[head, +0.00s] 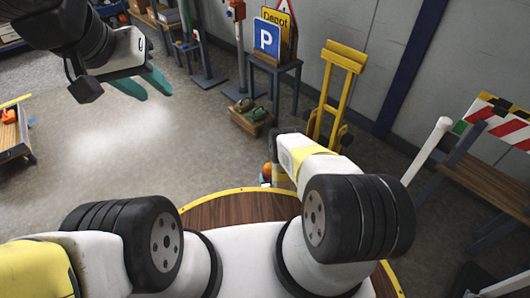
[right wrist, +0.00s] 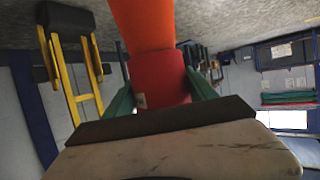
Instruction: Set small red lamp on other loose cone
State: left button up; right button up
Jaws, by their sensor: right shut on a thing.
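The small red lamp (right wrist: 160,80) is between the green fingers of my right gripper (right wrist: 158,98) in the right wrist view, which shows the room upside down. An orange tapered cone (right wrist: 142,25) meets the lamp's far end and widens toward the floor side. I cannot tell whether the lamp rests on it or only overlaps it in view. In the head view, a small orange patch (head: 267,170) shows beside my right arm; most of that area is hidden by the arm. My left gripper (head: 146,86) is open and empty, high at the upper left.
A yellow hand truck (head: 335,95) stands by the wall. A striped barrier (head: 500,120) is at right. A cart (head: 14,140) is at left. Mid-left floor is clear.

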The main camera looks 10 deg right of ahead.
jog(key=shift+f, duration=0.15)
jog(key=o, duration=1.8)
jog(key=shift+s, duration=0.1)
jog(key=v, duration=0.7)
jog(key=shift+s, duration=0.25)
